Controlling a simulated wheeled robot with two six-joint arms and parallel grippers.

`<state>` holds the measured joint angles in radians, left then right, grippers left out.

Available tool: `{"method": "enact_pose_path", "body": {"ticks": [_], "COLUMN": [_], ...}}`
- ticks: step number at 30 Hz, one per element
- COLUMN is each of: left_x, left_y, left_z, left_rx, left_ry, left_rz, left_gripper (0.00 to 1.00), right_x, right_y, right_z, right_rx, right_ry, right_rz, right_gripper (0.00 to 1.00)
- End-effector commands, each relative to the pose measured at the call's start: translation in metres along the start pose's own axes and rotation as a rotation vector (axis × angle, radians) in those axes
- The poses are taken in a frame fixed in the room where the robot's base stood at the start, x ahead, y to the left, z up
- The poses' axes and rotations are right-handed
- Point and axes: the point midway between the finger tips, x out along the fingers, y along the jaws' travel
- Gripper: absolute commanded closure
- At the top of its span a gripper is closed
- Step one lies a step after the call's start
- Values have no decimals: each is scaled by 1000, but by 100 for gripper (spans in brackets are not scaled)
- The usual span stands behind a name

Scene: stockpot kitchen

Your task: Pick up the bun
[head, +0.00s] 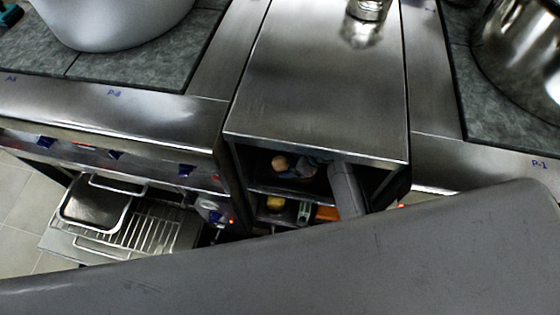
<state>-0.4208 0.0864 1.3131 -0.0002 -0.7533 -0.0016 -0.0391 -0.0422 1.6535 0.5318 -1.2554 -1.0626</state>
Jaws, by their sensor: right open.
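A small round tan thing that looks like the bun (280,162) sits inside the upper compartment of the metal cabinet, near its left side. My right gripper (304,167) reaches into that same compartment, just right of the bun. It is open; whether a finger touches the bun is too small and dark to tell. My left gripper is not in view.
The cabinet's steel top (320,85) carries a shiny metal container (368,8) at the back. Small items, including an orange one (327,213), lie on the lower shelf. At left, a metal pan (96,207) rests on a wire rack (150,228). Large pots flank the cabinet.

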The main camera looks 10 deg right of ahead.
Motion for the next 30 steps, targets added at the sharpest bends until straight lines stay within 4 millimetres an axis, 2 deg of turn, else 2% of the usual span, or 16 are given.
{"method": "enact_pose_path", "body": {"ticks": [3,6,14,21,22,30], "left_x": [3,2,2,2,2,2], "left_y": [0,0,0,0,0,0], "left_z": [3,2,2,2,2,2], "left_rx": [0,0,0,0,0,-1], "left_ry": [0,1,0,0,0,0], "left_rz": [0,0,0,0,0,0], "left_gripper": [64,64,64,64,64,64], "right_x": [18,28,31,31,31,31], "right_y": [-1,-1,-1,-1,-1,-1], "right_z": [-2,-2,-1,-1,-1,-2], "right_rx": [1,1,0,0,0,0], "right_ry": [1,1,1,1,1,1], "right_rz": [-2,-1,1,1,1,1], "right_gripper": [23,23,23,68,71,71]}}
